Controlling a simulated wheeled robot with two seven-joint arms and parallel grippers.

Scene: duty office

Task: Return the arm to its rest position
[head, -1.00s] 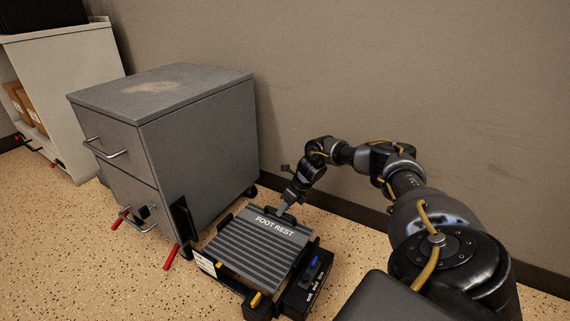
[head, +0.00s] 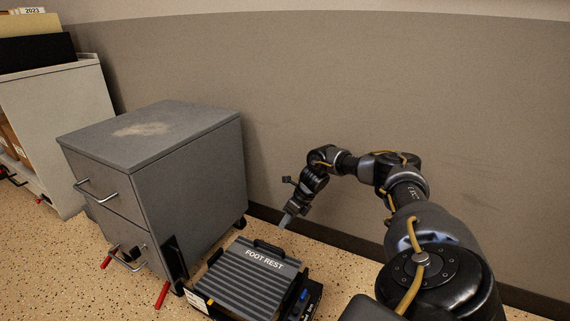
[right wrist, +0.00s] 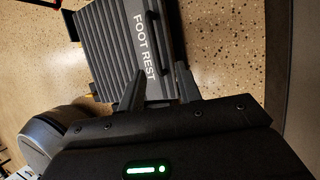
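My right arm (head: 405,190) reaches in from the right of the head view, bent at the elbow, near the wall. My right gripper (head: 285,222) points down just beyond the far edge of the grey ribbed foot rest (head: 240,287). In the right wrist view, the gripper's two fingers (right wrist: 159,72) stand apart with nothing held between them. The foot rest (right wrist: 112,45) and its dark handle show past the fingertips; the gap between them is hard to judge. My left gripper is not in view.
A grey drawer cabinet (head: 190,165) stands left of the foot rest, with red-tipped parts (head: 162,294) low at its front. A pale shelf unit (head: 75,105) is farther left. The wall (head: 340,100) runs close behind the arm. Speckled floor lies around.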

